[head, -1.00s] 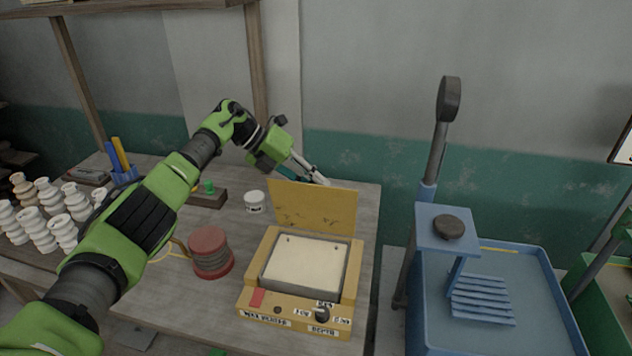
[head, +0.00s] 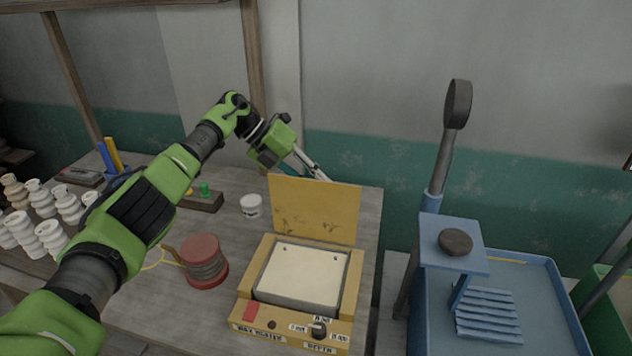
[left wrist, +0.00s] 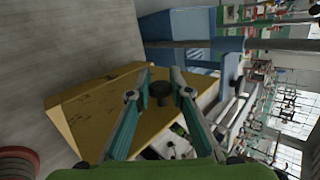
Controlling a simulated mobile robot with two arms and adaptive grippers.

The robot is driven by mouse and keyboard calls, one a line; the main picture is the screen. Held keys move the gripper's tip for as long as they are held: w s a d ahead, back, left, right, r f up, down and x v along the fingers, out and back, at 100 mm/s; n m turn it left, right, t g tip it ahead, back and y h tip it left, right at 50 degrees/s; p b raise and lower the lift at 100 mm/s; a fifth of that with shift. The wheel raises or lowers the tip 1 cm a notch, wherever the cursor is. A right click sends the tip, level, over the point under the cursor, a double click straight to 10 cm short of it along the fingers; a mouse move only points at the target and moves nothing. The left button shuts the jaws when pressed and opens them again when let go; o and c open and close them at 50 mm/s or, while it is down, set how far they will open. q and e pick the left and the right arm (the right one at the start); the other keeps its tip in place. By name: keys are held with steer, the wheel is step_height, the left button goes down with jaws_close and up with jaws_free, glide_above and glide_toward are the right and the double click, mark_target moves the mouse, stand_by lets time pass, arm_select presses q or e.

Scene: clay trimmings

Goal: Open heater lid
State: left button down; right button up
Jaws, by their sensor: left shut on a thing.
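The heater (head: 243,288) is a yellow box on the bench with a pale plate inside its frame and a dark knob on its front panel. Its yellow lid (head: 312,208) stands raised, close to upright, along the heater's back edge. My left gripper (head: 322,176) is at the lid's top edge, its fingertips partly hidden behind the lid in the head view. My right gripper is not in view.
A red spool (head: 203,262) stands left of the heater, with a white jar (head: 251,206) behind it. Several pale turned pieces (head: 40,200) stand at the far left. A blue press (head: 453,243) with a blue tray (head: 535,290) stands to the right. The wall is behind.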

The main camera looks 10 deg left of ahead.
arm_select(q)
steer(key=shift+f, duration=0.15)
steer(key=c, duration=1.9)
jaws_free()
steer(key=shift+w, duration=0.1)
steer(key=v, duration=1.2)
steer(key=shift+d, duration=0.1)
